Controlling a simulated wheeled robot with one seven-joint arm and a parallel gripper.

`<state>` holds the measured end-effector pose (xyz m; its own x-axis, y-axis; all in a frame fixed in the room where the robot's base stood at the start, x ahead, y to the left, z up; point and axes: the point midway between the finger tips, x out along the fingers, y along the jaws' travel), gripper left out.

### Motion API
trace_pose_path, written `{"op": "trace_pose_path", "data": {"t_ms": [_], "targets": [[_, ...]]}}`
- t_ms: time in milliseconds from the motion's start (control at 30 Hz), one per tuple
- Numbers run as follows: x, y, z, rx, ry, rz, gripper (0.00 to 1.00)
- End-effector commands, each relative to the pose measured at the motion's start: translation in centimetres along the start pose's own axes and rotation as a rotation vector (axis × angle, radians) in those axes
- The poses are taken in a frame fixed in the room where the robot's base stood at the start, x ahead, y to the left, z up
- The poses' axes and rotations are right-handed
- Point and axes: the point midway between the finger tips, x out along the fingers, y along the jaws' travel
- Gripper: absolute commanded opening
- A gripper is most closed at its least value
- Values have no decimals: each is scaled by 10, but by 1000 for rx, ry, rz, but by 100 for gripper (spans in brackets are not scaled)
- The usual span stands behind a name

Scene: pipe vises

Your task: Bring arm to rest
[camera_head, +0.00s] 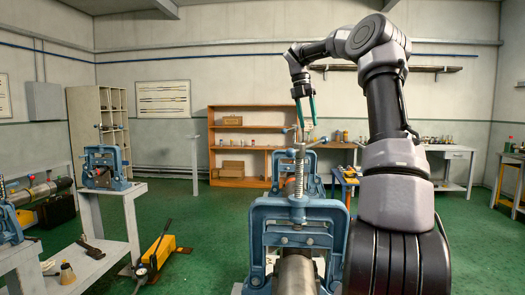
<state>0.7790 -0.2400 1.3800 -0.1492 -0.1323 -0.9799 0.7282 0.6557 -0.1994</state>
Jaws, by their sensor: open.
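My arm rises on the right of the view, bends at the top and reaches left. My gripper (305,110) hangs from its end, pointing down, with two teal fingers apart and nothing seen between them. It appears above the upright screw of the nearest blue pipe vise (299,211); the depth between them is hard to judge. This vise stands at the bottom centre with a grey metal pipe (296,272) in it. My arm hides part of the vise's right surroundings.
Another blue vise (107,167) stands on a white bench at left, and one more (318,181) behind the nearest vise. A yellow hydraulic pump (158,250) sits on the green floor. A wooden shelf (228,152) stands at the back wall. Floor at centre left is clear.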

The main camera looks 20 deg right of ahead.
Motion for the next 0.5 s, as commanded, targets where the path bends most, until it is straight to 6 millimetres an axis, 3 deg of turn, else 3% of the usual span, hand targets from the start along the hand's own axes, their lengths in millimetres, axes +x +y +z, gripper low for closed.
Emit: {"op": "trace_pose_path", "data": {"t_ms": [167,267,500], "targets": [[-5,5,-16,46,-27,-10,47],[-12,11,-46,156,-75,-16,47],[-15,8,-144,644,-185,76,47]]}}
